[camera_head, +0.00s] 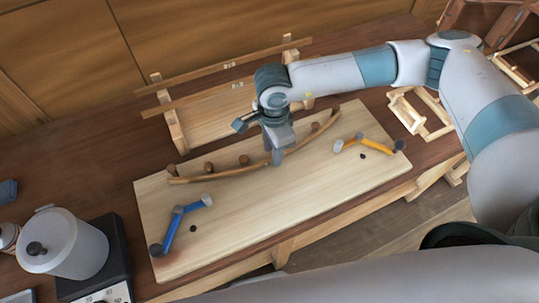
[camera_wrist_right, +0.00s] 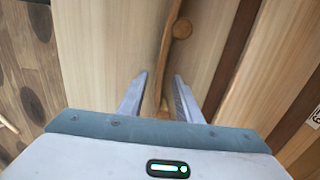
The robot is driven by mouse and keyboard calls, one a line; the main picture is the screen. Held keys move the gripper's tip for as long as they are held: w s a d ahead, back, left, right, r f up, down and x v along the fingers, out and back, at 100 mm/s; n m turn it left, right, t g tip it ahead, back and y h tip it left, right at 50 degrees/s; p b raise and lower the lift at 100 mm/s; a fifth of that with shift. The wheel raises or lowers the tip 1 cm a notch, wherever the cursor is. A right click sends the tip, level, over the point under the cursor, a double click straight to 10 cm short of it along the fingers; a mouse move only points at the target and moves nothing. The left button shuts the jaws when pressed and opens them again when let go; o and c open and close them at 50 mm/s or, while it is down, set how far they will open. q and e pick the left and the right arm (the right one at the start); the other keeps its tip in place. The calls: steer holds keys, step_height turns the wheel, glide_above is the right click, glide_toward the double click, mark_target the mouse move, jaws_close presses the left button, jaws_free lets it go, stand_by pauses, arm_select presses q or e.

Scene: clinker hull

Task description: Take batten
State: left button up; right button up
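A thin curved brown batten (camera_head: 240,170) lies bent along a row of round pegs on a pale board (camera_head: 300,210). My right gripper (camera_head: 277,158) points down over the middle of this batten. In the right wrist view its two fingers (camera_wrist_right: 158,95) stand apart, with the batten (camera_wrist_right: 169,45) running between them. I see no firm contact. Two straight battens, one at the back (camera_head: 225,66) and one nearer (camera_head: 200,98), rest on wooden supports behind the board and bear small labels. My left gripper is not in view.
A blue hinged clamp (camera_head: 172,228) and a yellow one (camera_head: 372,143) lie on the board, each near a dark hole. A white lidded pot (camera_head: 75,250) on a dark scale-like base stands at the left. Small wooden frames (camera_head: 420,112) are at the right.

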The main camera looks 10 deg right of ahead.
steer(key=shift+f, duration=0.85)
steer(key=shift+c, duration=0.3)
jaws_close()
steer(key=shift+r, duration=0.1)
step_height(320, 180, up, 12)
steer(key=p, duration=0.3)
steer(key=s+a+b, duration=0.2)
steer(key=s+a, duration=0.1)
steer(key=s, duration=0.5)
steer(key=s+a+b, duration=0.3)
steer(key=s, duration=0.6)
